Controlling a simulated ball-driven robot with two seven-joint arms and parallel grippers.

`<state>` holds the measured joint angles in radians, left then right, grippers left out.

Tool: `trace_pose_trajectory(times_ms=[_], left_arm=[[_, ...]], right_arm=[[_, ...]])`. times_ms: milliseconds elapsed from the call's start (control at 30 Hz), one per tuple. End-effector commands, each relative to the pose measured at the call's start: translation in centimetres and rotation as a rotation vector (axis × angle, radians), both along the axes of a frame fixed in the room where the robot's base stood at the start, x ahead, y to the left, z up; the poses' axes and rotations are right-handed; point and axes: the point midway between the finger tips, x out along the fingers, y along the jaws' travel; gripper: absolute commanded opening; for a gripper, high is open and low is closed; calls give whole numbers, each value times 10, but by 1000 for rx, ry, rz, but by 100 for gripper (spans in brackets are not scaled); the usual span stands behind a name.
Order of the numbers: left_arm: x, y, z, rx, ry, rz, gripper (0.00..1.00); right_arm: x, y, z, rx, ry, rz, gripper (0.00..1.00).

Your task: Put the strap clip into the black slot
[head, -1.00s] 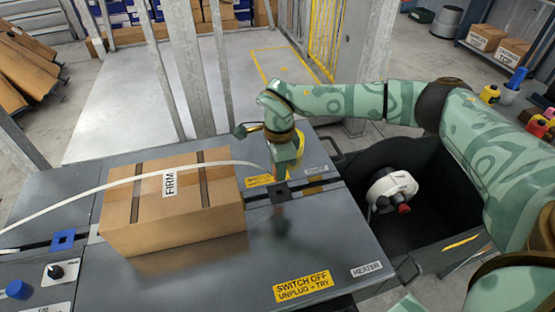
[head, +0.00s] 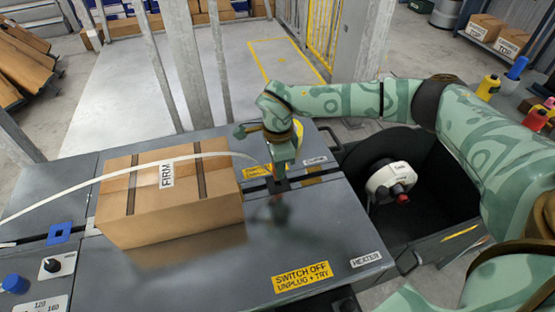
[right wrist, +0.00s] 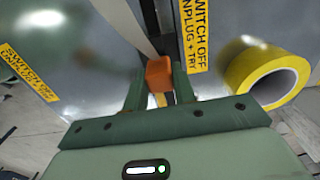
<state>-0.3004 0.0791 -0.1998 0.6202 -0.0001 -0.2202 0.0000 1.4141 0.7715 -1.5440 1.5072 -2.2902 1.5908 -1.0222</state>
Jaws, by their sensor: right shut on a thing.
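A white strap (head: 130,178) arches from the left over the carton to the clip. The fingertips are at or just above the slot; I cannot tell whether the clip touches it. My left gripper is not in view.
The carton (head: 200,212) marked FIRM stands left of the gripper. A blue square fitting (head: 59,234) lies at the left. A yellow tape roll (right wrist: 258,80) shows in the right wrist view. An open black bin with a white reel (head: 390,179) is at the right.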

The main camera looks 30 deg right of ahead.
Motion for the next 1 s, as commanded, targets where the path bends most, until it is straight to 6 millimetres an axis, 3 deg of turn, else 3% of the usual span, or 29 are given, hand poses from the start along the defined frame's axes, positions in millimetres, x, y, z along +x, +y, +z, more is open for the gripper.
trace_pose_trajectory(times_ms=[300, 1000], left_arm=[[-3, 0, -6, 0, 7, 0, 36], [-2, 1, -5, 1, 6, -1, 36]], right_arm=[[0, 0, -21, -1, 1, 0, 3], [0, 0, -21, -1, 1, 0, 3]])
